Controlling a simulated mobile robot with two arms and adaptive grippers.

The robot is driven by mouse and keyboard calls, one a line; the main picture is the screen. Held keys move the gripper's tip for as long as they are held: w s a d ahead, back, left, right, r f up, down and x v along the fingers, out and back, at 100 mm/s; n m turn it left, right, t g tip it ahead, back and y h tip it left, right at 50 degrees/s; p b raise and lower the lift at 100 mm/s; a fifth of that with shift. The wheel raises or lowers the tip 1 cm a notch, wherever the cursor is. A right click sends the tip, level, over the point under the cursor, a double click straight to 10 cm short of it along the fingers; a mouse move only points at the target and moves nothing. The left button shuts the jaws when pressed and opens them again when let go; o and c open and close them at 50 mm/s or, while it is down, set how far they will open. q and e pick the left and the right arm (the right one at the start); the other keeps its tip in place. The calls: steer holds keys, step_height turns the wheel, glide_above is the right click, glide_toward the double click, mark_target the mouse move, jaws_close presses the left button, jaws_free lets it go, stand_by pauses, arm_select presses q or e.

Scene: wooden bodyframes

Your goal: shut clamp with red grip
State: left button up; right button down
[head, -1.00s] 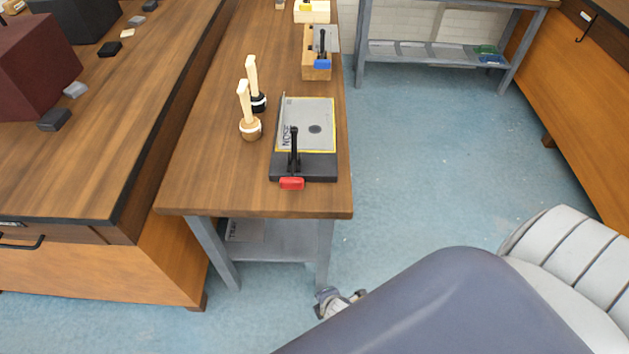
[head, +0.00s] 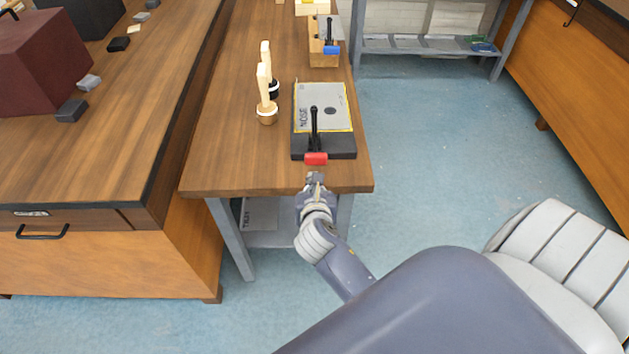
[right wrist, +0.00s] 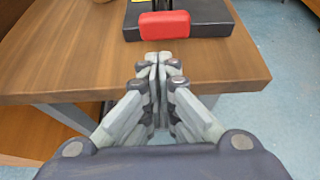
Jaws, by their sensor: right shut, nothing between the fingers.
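The clamp with the red grip (head: 316,158) sits on the black base at the front end of the narrow wooden table. Its black lever (head: 314,128) stands up, and the red grip faces the table's front edge. In the right wrist view the red grip (right wrist: 164,24) is just beyond the fingertips, apart from them. My right gripper (head: 314,178) is at the table's front edge, just in front of the red grip. In the right wrist view the right gripper (right wrist: 158,58) is shut and empty. My left gripper is not in view.
A clamp with a blue grip (head: 331,50) is farther back. The table's front left is clear.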

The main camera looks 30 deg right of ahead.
steer(key=x, duration=0.5)
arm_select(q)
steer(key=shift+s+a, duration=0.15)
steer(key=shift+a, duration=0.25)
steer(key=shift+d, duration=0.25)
arm_select(e)
steer(key=shift+w, duration=0.1)
